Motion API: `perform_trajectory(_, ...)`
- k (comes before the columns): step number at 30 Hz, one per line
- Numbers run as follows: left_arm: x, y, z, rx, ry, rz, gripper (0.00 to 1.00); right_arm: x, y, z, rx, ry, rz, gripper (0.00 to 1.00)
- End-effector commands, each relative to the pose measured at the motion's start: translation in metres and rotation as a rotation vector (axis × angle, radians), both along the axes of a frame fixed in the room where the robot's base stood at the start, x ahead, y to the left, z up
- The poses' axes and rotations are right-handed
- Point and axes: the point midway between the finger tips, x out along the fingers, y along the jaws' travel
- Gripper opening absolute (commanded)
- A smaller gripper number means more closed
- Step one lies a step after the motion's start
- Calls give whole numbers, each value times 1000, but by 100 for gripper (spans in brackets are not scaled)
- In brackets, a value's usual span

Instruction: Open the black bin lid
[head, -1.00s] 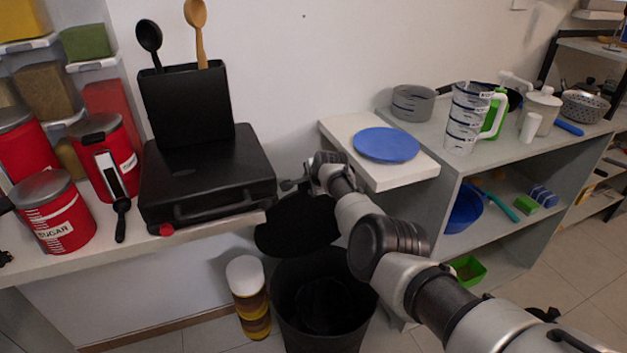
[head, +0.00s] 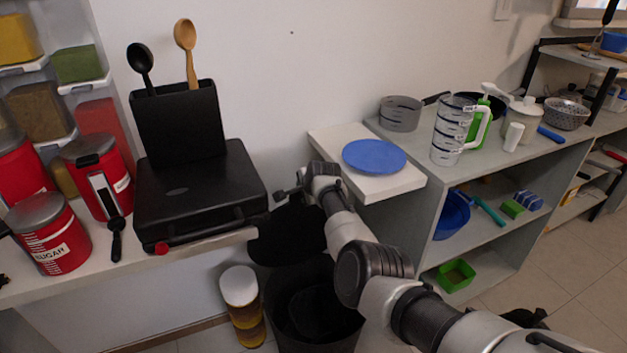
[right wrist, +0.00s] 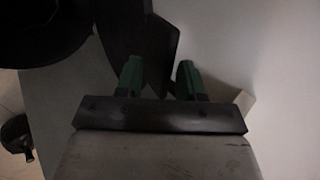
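The black bin (head: 292,340) stands on the floor below the counter, with its mouth open. Its black lid (head: 287,236) is tilted up at the back of the bin, near the wall. My right gripper reaches down beside the lid; its fingertips (right wrist: 160,76) show in the right wrist view, apart, with green inner pads. A dark flat piece, apparently the lid (right wrist: 138,40), lies beyond and between the fingers; I cannot tell whether they touch it. The bin appears dark at that view's upper left. My left gripper is not in view.
A counter with a black case (head: 195,195) and red canisters (head: 62,240) is at left. A striped cylinder (head: 243,310) stands left of the bin. The wall is close behind.

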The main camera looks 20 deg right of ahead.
Motion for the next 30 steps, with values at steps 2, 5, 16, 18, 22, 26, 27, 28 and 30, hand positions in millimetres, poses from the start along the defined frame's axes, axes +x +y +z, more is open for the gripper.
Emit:
perform_trajectory(2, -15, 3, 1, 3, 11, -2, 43, -3, 0, 4, 0, 1, 0, 38)
perform_trajectory(5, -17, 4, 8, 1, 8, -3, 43, -9, 0, 13, -1, 0, -1, 38)
perform_trajectory(16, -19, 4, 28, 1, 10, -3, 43, -39, 0, 43, 1, 2, 0, 38)
perform_trajectory(18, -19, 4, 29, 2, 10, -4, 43, -44, 0, 47, 1, 2, 1, 38)
perform_trajectory(22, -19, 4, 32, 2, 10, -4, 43, -51, -1, 55, 1, 3, 2, 38)
perform_trajectory(26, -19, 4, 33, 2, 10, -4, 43, -55, -1, 58, 1, 5, 2, 38)
perform_trajectory(27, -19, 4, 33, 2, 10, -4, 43, -56, -1, 59, 1, 4, 2, 38)
perform_trajectory(28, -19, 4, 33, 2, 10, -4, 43, -56, -1, 59, 1, 4, 2, 38)
perform_trajectory(30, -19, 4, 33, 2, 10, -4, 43, -56, -1, 60, 1, 5, 2, 38)
